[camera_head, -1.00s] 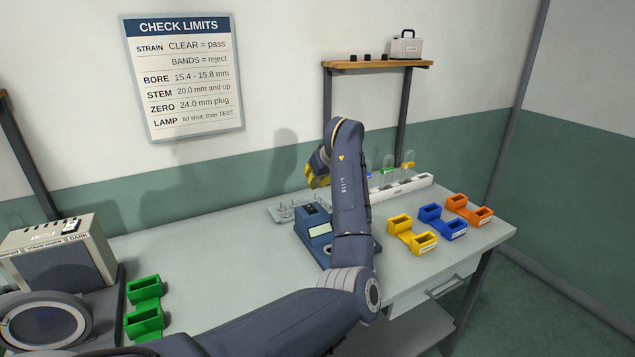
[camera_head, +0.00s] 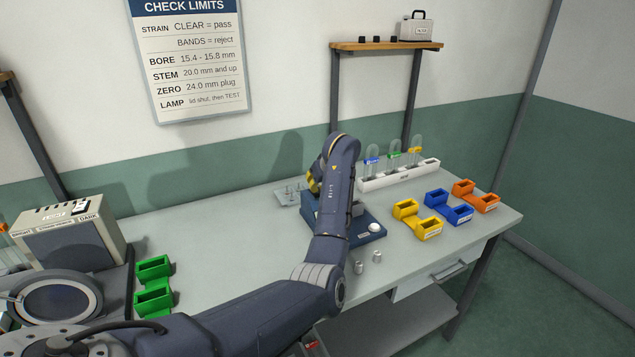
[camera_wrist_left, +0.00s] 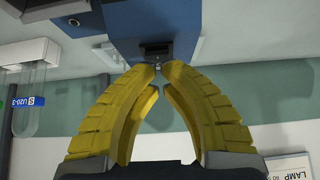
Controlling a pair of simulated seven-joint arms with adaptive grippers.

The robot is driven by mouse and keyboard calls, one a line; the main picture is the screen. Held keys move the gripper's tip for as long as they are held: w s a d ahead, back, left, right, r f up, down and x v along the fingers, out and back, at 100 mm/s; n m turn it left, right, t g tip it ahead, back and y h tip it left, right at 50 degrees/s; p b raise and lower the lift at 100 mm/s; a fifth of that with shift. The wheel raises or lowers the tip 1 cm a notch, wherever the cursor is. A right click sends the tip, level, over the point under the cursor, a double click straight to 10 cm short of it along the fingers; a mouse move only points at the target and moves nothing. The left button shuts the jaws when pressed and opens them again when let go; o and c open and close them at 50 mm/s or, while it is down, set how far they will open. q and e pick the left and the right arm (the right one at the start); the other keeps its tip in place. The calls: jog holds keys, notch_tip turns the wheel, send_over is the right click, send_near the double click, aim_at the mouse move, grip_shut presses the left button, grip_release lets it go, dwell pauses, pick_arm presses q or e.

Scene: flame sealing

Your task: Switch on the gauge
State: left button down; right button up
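The gauge (camera_head: 368,220) is a dark blue box on a blue base with a white round part on its right. It stands mid-table, largely hidden behind my left arm. In the left wrist view the gauge's blue body (camera_wrist_left: 150,18) fills the top middle, with a small dark fitting (camera_wrist_left: 157,48) on its near face. My left gripper (camera_wrist_left: 158,70) has yellow fingers with tips almost together, right at this fitting. I cannot tell whether they touch it. In the head view the left gripper (camera_head: 314,182) is mostly hidden behind its own wrist. The right gripper is not in view.
A white rack (camera_head: 400,176) with capped tubes stands behind and right of the gauge. Yellow (camera_head: 405,209), blue (camera_head: 437,198) and orange (camera_head: 463,189) bins stand right; green bins (camera_head: 154,268) stand left. Two metal plugs (camera_head: 377,256) stand near the front edge. A small tray (camera_head: 287,196) is behind.

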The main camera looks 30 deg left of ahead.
pick_arm(q)
jog(key=shift+d+f, duration=0.15)
jog(key=shift+f, duration=0.2)
jog(key=shift+s+d+f+t+y, duration=0.15)
jog(key=shift+f+t+y, duration=0.2)
jog(key=shift+y, duration=0.35)
jog(key=shift+r, duration=0.25)
jog(key=shift+w+a+r, duration=0.15)
jog(key=shift+w+a, duration=0.3)
jog(key=shift+a, duration=0.3)
